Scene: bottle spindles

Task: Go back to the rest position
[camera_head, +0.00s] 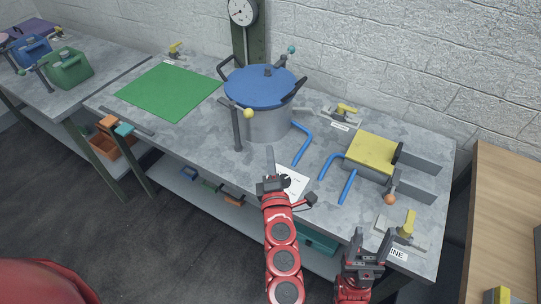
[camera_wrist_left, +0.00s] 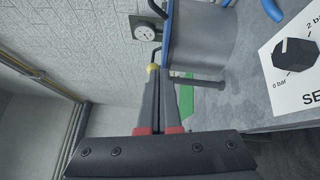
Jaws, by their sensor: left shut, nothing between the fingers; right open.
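My left gripper (camera_head: 269,152) is over the front edge of the grey workbench, in front of the blue-lidded pot (camera_head: 262,88). It points up in the head view. In the left wrist view its two fingers (camera_wrist_left: 160,75) are together with nothing between them. A white card with a black dial knob (camera_head: 287,181) is beside the left gripper, partly hidden by it; the dial (camera_wrist_left: 294,54) is at the right in the wrist view. My right gripper (camera_head: 371,238) is open and empty, low at the bench's front right, left of a yellow-handled clamp (camera_head: 406,225).
The workbench (camera_head: 190,135) holds a green mat (camera_head: 168,91), an upright post with a yellow ball (camera_head: 237,130), blue bent rods (camera_head: 303,143) and a yellow block (camera_head: 371,152). A wooden table (camera_head: 508,215) stands at right. A gauge (camera_head: 242,12) is behind the pot.

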